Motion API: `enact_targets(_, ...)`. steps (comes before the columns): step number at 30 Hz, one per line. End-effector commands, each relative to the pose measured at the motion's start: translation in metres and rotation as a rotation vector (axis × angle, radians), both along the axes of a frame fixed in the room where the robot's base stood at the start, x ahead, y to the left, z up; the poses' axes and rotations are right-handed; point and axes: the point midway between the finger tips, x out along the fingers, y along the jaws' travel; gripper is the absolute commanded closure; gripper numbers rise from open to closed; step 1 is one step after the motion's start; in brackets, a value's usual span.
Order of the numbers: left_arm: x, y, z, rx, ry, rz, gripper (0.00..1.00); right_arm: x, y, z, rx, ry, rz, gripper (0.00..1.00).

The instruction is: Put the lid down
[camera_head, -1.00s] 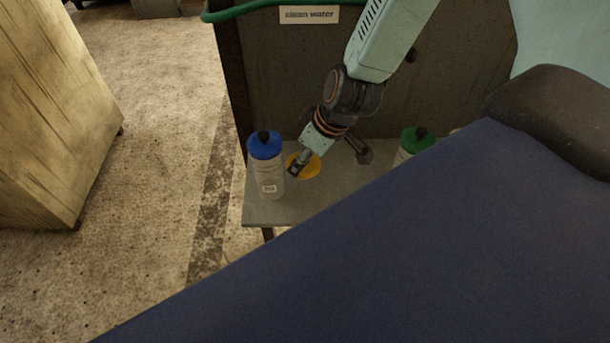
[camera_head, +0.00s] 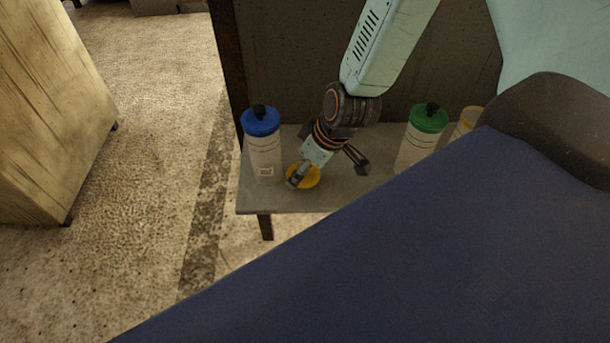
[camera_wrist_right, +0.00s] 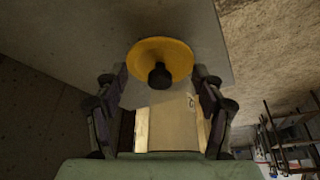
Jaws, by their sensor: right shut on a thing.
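The yellow lid (camera_head: 313,180) is at my right gripper (camera_head: 298,178), low over the grey shelf and near its front edge. I cannot tell whether it touches the shelf. In the right wrist view the lid (camera_wrist_right: 145,52) shows as a yellow disc with a black knob facing the camera. The fingers of my right gripper (camera_wrist_right: 160,78) stand on either side of it, and the gripper is shut on the lid. The hand hides part of the lid in the head view. My left gripper is not in view.
On the shelf (camera_head: 335,198), a blue-capped bottle (camera_head: 264,155) stands close left of the lid. Bare shelf lies between. A dark blue surface (camera_head: 400,260) fills the lower right.

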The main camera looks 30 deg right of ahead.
Motion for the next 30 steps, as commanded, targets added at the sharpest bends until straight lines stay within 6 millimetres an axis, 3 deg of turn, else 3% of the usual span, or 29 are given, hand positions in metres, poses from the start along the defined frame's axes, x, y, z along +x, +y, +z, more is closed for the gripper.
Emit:
enact_targets(1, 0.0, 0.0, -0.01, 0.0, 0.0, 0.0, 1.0, 0.0, 0.0, -0.011, -0.001, 0.001, 0.001, 0.52)
enact_targets(4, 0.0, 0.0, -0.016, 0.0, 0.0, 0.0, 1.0, 0.0, 0.0, -0.02, -0.001, 0.001, 0.001, 0.52)
enact_targets(17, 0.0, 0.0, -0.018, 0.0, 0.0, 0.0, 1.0, 0.0, 0.0, -0.024, 0.0, 0.001, 0.0, 0.52)
enact_targets(18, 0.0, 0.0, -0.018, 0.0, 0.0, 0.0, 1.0, 0.0, 0.0, -0.024, 0.0, 0.001, 0.0, 0.29)
enact_targets(25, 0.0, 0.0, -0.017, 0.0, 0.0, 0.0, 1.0, 0.0, 0.0, -0.023, 0.0, 0.001, 0.0, 0.1)
enact_targets(30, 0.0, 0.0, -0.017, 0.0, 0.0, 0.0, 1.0, 0.0, 0.0, -0.023, 0.0, 0.001, 0.0, 0.08)
